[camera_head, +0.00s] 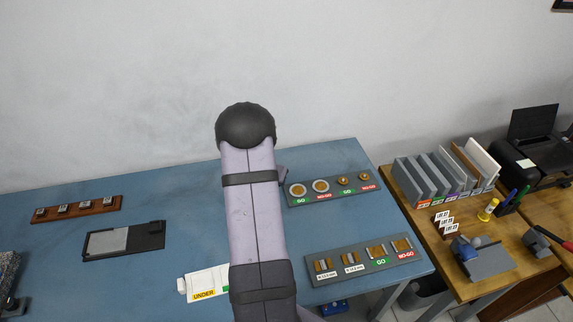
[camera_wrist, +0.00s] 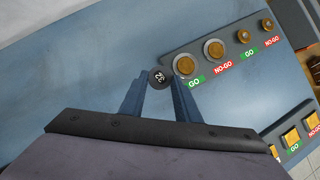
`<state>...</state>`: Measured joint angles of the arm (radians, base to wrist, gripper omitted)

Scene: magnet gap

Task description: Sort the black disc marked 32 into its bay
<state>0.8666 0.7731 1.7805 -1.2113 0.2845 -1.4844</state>
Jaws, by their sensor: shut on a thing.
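The black disc marked 32 (camera_wrist: 158,76) sits between the fingertips of my gripper (camera_wrist: 159,84) in the wrist view, with its white number facing the camera. My gripper is shut on it, over the blue table. In the head view my arm hides the disc and most of my gripper. A white sorting board (camera_head: 204,280) lies at the front of the table in the head view. Its yellow UNDER bay label shows, and a green label beside it is partly hidden by my arm. The other bays cannot be seen.
A grey gauge rack (camera_head: 333,187) with GO and NO-GO labels lies right of my gripper, close to it in the wrist view. A second grey rack (camera_head: 362,259) lies nearer the front. A black tray (camera_head: 151,240) and wooden strip (camera_head: 78,208) lie left. The table between is clear.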

